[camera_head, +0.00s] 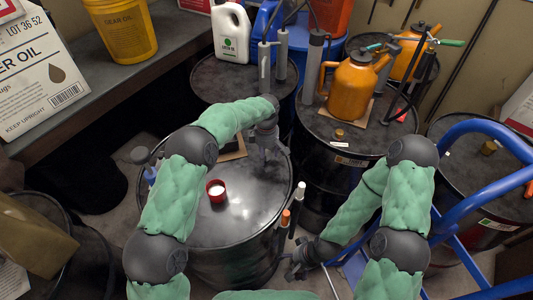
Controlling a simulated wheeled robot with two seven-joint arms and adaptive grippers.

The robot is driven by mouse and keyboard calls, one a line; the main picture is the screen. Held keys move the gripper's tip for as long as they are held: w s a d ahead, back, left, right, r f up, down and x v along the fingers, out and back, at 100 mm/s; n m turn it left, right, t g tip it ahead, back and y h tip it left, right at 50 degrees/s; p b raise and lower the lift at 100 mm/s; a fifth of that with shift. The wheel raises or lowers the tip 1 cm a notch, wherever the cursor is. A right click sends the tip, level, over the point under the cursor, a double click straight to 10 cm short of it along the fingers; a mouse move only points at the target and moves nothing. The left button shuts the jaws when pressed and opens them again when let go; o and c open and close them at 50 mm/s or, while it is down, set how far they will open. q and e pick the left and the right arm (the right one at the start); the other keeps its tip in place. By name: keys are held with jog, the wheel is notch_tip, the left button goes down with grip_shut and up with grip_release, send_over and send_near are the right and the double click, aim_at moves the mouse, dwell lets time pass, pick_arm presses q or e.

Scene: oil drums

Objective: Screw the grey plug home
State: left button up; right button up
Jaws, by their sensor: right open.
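A black drum (240,212) stands in front of me with a glossy lid. My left gripper (270,158) is over the far right part of this lid, pointing down. Its fingers are dark and small here, so I cannot tell whether they are open or shut. I cannot make out the grey plug; the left gripper covers that part of the lid. My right gripper (294,272) is open and low, beside the near right side of the drum, apart from the lid.
A red cup (216,190) with white contents stands on the front drum. Behind are drums with a white jug (232,34) and an orange can (352,86). A blue tubular frame (462,262) is at right. The lid's near part is clear.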

pick_arm(q)
grip_shut()
jog(key=m+p, duration=0.1)
jog(key=m, duration=0.1)
jog(key=shift+m, duration=0.4)
jog(key=m, duration=0.3)
jog(key=shift+m, duration=0.3)
jog(key=shift+m+p, duration=0.45)
jog(key=shift+m, duration=0.25)
jog(key=m, duration=0.4)
jog(key=shift+m+p, duration=0.4)
jog(key=shift+m, duration=0.7)
jog(key=m+p, duration=0.1)
jog(key=m, duration=0.4)
jog(key=shift+f, duration=0.1)
